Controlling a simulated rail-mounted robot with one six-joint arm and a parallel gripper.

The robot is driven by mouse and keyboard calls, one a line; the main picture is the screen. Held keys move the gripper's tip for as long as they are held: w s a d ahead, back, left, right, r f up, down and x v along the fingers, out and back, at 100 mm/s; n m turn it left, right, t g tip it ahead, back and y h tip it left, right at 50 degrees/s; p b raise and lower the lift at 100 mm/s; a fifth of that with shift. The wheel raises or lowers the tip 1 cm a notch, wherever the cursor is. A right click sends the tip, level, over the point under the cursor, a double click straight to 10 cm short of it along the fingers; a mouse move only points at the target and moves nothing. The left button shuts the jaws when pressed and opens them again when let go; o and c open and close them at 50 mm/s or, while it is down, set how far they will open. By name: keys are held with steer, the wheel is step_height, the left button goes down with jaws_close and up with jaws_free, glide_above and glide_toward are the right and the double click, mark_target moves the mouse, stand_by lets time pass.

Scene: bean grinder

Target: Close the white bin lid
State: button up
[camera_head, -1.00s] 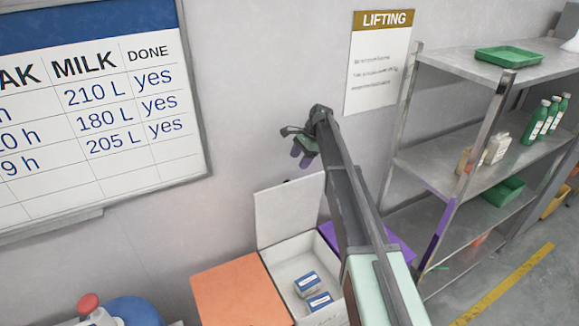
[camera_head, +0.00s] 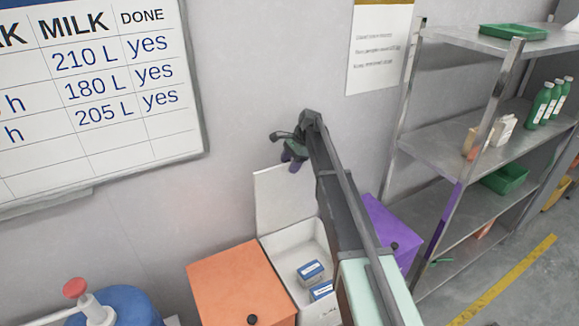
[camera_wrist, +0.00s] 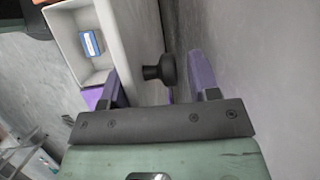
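The white bin (camera_head: 283,250) stands against the wall with its lid (camera_head: 284,205) raised upright behind it. Two small blue-and-white boxes (camera_head: 311,271) lie inside the bin. In the wrist view the lid (camera_wrist: 132,35) is a pale panel, with a black knob (camera_wrist: 160,70) on its wall side. My gripper (camera_head: 293,155) is at the top edge of the lid, near the wall. In the wrist view my gripper (camera_wrist: 157,82) has its purple fingers spread wide, with the knob in the gap between them and touching neither.
An orange-lidded bin (camera_head: 240,285) stands left of the white bin and a purple-lidded bin (camera_head: 392,230) right of it, both shut. The wall is close behind the lid. A metal shelf (camera_head: 465,140) stands at right; a blue container with a red-topped pump (camera_head: 110,305) is at lower left.

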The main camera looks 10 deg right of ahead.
steer(key=c, duration=0.9)
steer(key=shift+c, duration=0.2)
steer(key=shift+s, duration=0.3)
